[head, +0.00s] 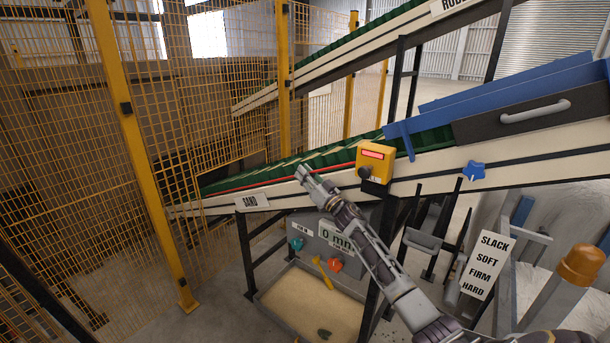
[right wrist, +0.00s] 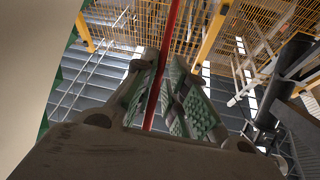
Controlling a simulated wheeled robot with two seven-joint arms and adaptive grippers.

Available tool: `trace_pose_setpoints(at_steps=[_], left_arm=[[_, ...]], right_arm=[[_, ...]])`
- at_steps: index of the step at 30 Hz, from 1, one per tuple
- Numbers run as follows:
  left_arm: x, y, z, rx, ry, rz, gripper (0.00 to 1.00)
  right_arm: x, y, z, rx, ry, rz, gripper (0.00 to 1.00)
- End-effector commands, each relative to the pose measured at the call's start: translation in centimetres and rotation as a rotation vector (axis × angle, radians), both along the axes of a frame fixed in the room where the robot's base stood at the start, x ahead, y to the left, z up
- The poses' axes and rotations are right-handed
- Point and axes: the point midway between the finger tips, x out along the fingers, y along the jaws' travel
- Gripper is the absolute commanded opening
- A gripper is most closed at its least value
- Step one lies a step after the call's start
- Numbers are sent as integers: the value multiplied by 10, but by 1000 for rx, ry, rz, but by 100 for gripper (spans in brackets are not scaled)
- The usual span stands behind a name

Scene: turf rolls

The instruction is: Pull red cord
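The red cord (head: 262,181) runs along the side of the conveyor labelled SAND, toward a yellow switch box (head: 374,163). My right gripper (head: 308,174) is at the cord, left of the yellow box. In the right wrist view the cord (right wrist: 168,62) passes between the two fingers of my right gripper (right wrist: 170,85). The fingers look apart, with green pads showing, and I see no clear grip on the cord. My left gripper is not in view.
The SAND conveyor (head: 420,163) slopes up to the right, with a blue cover (head: 520,83) above it. Yellow mesh fencing (head: 70,120) stands at the left.

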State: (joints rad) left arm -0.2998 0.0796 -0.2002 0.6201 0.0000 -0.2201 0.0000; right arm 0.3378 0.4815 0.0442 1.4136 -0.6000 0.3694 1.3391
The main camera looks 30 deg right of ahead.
Motion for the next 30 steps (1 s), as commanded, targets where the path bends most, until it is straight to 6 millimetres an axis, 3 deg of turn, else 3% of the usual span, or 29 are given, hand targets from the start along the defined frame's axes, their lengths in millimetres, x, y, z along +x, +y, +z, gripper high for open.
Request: trace_pose_setpoints(at_steps=[17,30], left_arm=[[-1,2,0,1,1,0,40],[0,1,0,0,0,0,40]], right_arm=[[-5,1,-4,0,1,4,17],[-34,-7,-15,-1,1,3,17]])
